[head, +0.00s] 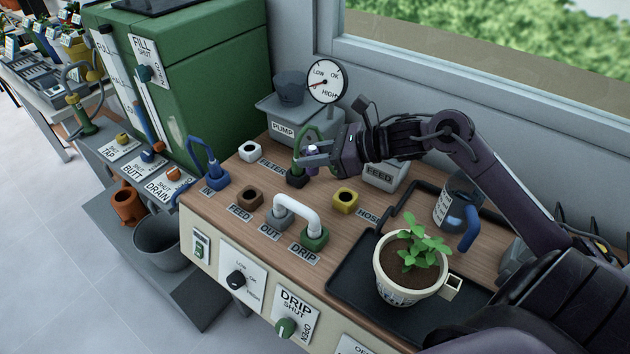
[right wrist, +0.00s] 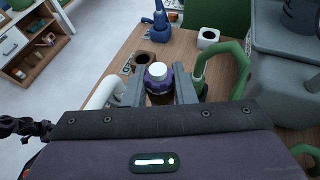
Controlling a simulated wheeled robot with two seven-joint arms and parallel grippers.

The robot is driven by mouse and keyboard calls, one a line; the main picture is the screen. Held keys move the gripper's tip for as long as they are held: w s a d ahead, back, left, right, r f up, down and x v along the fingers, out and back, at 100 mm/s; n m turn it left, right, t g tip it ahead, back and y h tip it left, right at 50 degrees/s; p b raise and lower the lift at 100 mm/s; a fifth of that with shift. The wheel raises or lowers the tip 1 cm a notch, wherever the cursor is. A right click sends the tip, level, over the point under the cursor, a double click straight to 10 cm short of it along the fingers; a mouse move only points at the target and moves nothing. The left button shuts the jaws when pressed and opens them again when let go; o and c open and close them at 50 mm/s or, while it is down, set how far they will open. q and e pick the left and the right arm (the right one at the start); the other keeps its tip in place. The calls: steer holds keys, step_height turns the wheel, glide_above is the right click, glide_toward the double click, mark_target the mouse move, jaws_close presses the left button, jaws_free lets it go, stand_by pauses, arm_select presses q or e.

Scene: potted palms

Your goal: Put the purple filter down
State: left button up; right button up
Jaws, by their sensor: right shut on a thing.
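The purple filter (right wrist: 158,84), with a white round cap, is between the two fingers of my right gripper (right wrist: 160,90) in the right wrist view. In the head view my right gripper (head: 312,160) is over the bench, beside a green hose arch (head: 303,139) and above a black socket (head: 296,181) near the FILTER label (head: 272,168). The gripper is shut on the filter, which is mostly hidden by the fingers in the head view. The filter's lower end is hidden, so I cannot tell whether it touches anything. My left gripper is not in view.
A white pipe (head: 298,202) joins the OUT and DRIP sockets. Brown (head: 249,196), yellow (head: 344,199) and white (head: 250,150) sockets stand around. The grey pump (head: 285,121) with its gauge (head: 324,81) is behind. A potted plant (head: 408,268) stands on a black tray (head: 350,275) at the front right.

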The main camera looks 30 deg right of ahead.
step_height(320, 180, down, 8)
steer(key=shift+f, duration=0.3)
steer(key=shift+f, duration=0.1)
stand_by(0.3)
steer(key=o, duration=1)
